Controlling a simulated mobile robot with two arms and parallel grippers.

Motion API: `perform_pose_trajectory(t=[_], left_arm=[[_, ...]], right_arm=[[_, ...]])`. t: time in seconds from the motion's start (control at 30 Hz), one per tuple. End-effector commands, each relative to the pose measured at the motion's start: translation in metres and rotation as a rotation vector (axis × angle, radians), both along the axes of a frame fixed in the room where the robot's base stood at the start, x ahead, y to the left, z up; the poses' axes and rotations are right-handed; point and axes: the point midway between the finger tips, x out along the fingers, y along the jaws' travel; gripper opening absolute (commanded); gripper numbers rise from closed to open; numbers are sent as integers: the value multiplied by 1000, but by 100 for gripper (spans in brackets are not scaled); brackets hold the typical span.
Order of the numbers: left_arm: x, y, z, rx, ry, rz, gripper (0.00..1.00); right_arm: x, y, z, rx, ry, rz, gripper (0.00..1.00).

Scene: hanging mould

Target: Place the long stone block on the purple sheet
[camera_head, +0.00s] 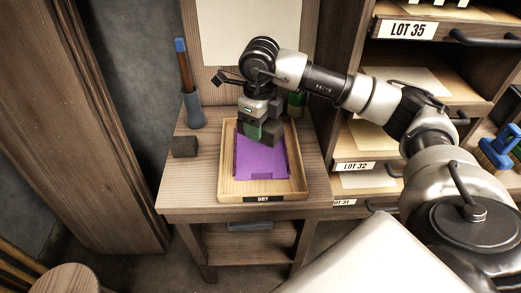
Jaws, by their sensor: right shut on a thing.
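The purple sheet (262,158) lies flat in a shallow wooden tray (232,189) labelled DRY, on a small wooden table. My right gripper (254,129) points down over the far part of the sheet. It is shut on the dark grey long stone block (270,141); the gripper hides part of the block. The block is over the sheet, but I cannot tell whether it touches it. My left gripper is not in view.
A small dark block (184,146) stands on the table left of the tray. A blue-grey holder (194,111) with a blue-tipped tool stands behind it. Shelves labelled LOT 35 (407,30) and LOT 32 are at the right. A stool (66,279) is at lower left.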

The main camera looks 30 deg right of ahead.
Motion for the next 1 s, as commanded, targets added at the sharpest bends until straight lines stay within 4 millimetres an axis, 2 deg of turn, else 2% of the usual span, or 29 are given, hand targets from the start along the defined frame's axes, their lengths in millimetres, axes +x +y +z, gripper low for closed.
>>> perform_pose_trajectory(t=[0.03, 0.2, 0.4, 0.57, 0.8, 1.0], left_arm=[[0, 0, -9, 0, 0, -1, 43], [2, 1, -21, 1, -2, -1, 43], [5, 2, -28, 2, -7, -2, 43], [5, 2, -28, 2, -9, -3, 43], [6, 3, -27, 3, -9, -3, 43], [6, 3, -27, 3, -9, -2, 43]], right_arm=[[3, -8, -8, 1, 0, -145, 11], [9, -29, -17, 6, 5, -601, 11], [12, -44, -21, 7, 7, -918, 11], [12, -47, -34, 6, 11, -998, 11], [12, -47, -74, 7, 10, -1000, 11], [12, -47, -89, 8, 10, -998, 11]])
